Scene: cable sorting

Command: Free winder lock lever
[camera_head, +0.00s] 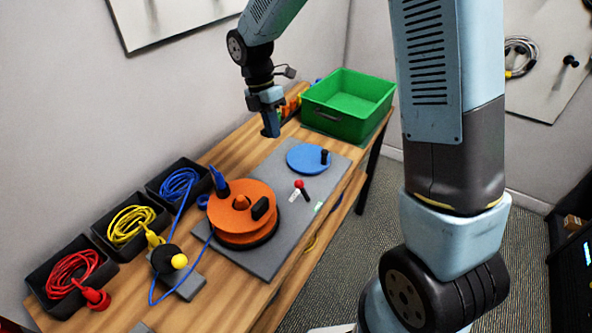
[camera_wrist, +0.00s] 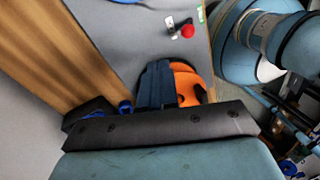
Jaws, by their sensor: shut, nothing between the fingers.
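The orange winder reel (camera_head: 240,212) stands on a grey plate (camera_head: 262,258). It has a black knob on top, and a blue plug (camera_head: 218,181) is at its back edge. The lock lever (camera_head: 302,190) is a short dark bar with a red ball end, on the plate between the reel and a blue disc (camera_head: 308,157). The red ball (camera_wrist: 187,31) also shows in the wrist view, by a small white label. My gripper (camera_head: 270,132) is shut and empty, pointing down behind the lever and apart from it. Its dark blue fingers (camera_wrist: 156,84) partly cover the orange reel in the wrist view.
Black bins hold red (camera_head: 72,272), yellow (camera_head: 131,224) and blue (camera_head: 179,186) cables along the wall. A green crate (camera_head: 345,123) stands at the bench's far end.

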